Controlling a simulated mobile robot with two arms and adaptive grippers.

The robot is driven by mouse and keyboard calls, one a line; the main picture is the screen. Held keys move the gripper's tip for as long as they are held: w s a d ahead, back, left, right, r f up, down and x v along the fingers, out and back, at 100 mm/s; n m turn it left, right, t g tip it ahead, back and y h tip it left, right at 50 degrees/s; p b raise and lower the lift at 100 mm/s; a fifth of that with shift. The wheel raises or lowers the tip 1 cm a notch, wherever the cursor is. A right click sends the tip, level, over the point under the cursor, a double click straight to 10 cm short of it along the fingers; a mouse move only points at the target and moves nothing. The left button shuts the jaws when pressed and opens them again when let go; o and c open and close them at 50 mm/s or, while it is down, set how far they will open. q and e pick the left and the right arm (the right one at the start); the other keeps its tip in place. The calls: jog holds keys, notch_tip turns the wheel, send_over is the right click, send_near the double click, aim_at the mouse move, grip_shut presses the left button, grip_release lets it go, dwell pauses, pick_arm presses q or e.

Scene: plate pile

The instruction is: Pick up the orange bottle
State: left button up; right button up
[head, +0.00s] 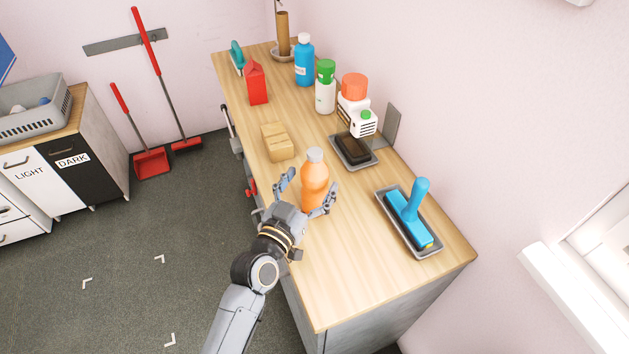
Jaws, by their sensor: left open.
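The orange bottle (314,180) stands upright on the wooden counter, near its front edge, and has a grey cap. My left gripper (306,193) is open, with one finger on each side of the bottle's lower body. Its palm is close in front of the bottle and hides part of the base. I cannot tell whether the fingers touch the bottle. My right gripper is not in view.
A cardboard-coloured block (277,142) lies left of the bottle. A dark sponge on a grey tray (372,164) is behind it, and a blue brush (412,205) on a tray is at right. A red carton (257,83) and a blue bottle (304,62) stand farther back. The counter's near end is clear.

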pick_arm(q)
jog(key=shift+x, duration=1.15)
jog(key=shift+s, duration=0.1)
jog(key=c, duration=1.2)
